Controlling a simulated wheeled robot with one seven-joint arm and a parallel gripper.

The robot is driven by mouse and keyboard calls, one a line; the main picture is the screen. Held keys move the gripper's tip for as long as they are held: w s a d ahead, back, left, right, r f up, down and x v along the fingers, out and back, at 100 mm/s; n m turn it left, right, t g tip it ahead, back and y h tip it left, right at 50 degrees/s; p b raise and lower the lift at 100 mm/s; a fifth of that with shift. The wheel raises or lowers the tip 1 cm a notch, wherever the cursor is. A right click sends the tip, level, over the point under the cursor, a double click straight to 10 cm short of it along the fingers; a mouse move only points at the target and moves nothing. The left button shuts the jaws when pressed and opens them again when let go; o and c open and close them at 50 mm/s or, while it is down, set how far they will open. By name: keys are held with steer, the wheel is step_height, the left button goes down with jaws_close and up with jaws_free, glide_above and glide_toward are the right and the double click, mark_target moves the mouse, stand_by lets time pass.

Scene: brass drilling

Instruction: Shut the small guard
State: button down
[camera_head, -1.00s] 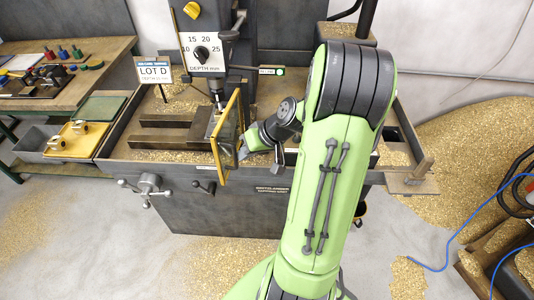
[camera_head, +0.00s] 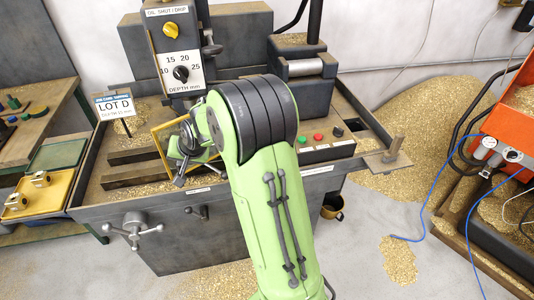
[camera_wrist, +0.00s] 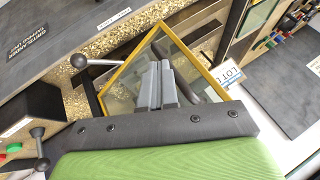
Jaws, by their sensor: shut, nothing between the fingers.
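The small guard (camera_head: 158,152) is a clear panel in a yellow frame at the drill. In the head view it stands across the front of the drill area, partly hidden by my wrist. In the wrist view its yellow frame (camera_wrist: 193,56) surrounds my fingers in the picture. My gripper (camera_head: 181,174) is shut and empty, close in front of the panel. In the wrist view the gripper's fingertips (camera_wrist: 160,66) lie together over the panel; I cannot tell whether they touch it. The drill bit is hidden behind my arm in the head view.
The depth dial (camera_head: 181,73) is above the guard. A lever with a ball knob (camera_wrist: 79,61) is beside the frame. A LOT D sign (camera_head: 115,104) stands left. A button panel (camera_head: 325,146) is right of my arm. Crank handles (camera_head: 134,229) stick out in front.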

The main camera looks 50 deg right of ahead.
mark_target(164, 142)
steer(key=w+m+h, duration=0.1)
steer(key=w, duration=0.1)
steer(key=w+m+h, duration=0.1)
steer(key=w+m, duration=0.1)
steer(key=w, duration=0.1)
steer(key=w+m+h+p, duration=0.1)
steer(key=w+m, duration=0.1)
steer(key=w, duration=0.1)
steer(key=shift+w+a, duration=0.2)
steer(key=shift+w+d+r+m+g+h, duration=0.1)
steer(key=shift+w+r+m+g+h, duration=0.05)
steer(key=shift+m+g+h, duration=0.15)
steer(key=shift+w+d+r, duration=0.1)
steer(key=shift+r, duration=0.05)
